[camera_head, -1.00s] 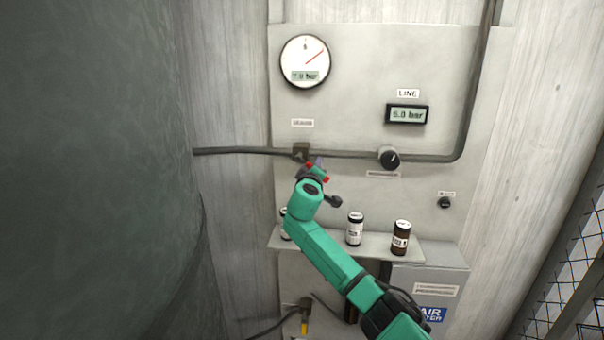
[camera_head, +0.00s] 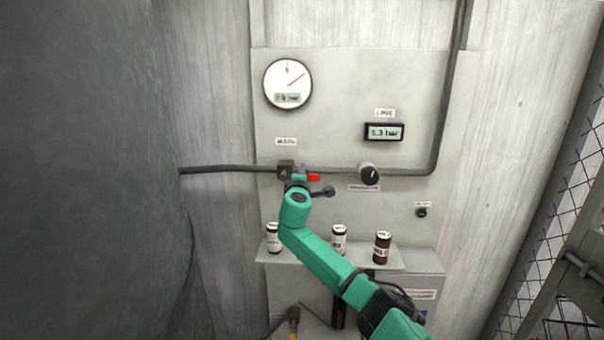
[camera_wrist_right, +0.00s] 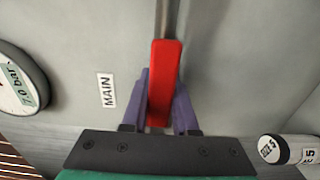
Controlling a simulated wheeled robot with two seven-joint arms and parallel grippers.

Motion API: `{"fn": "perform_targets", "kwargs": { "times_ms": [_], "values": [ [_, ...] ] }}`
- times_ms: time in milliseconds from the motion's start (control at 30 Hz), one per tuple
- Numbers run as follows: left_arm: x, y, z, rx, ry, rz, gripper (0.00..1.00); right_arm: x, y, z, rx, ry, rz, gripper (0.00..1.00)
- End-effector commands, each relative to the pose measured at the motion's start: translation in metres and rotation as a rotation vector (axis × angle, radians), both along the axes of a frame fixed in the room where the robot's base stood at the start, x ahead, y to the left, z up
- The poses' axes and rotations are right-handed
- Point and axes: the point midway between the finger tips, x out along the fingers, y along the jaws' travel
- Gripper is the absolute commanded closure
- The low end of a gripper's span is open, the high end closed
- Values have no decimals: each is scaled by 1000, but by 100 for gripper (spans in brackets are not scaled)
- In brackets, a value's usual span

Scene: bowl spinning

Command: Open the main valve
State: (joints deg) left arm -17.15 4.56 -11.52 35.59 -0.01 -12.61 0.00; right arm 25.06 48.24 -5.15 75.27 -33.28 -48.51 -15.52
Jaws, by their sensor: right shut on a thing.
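The main valve has a brown block (camera_head: 286,168) on the pipe and a red lever handle (camera_head: 313,178) that points right, along the pipe. In the right wrist view the red handle (camera_wrist_right: 164,85) lies between the purple fingers of my right gripper (camera_wrist_right: 160,105), which is shut on it. In the head view my right gripper (camera_head: 301,172) is at the valve, partly hidden by its own wrist. A label reading MAIN (camera_wrist_right: 106,90) is beside the handle in the right wrist view. My left gripper is not in view.
A round gauge (camera_head: 288,85) is above the valve. The LINE display (camera_head: 384,132) reads about 5.3 bar. A black regulator knob (camera_head: 369,173) is to the right on the pipe. Several small bottles (camera_head: 382,247) stand on a shelf (camera_head: 399,262) below. A large dark tank (camera_head: 85,170) fills the left.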

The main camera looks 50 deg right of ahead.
Motion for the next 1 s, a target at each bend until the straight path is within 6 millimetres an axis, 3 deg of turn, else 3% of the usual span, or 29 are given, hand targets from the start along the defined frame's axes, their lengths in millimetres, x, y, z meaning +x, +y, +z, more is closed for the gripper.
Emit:
{"fn": "perform_targets", "kwargs": {
  "times_ms": [400,433,500,833,1000],
  "values": [
    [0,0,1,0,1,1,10,0,0,1,-10,9,1,100],
    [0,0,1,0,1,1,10,0,0,1,-10,9,1,65],
    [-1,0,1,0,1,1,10,0,0,1,-10,9,1,43],
    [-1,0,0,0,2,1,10,-1,1,0,-7,8,0,43],
    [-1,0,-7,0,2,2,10,-8,14,-2,-8,7,2,43]
  ]
}}
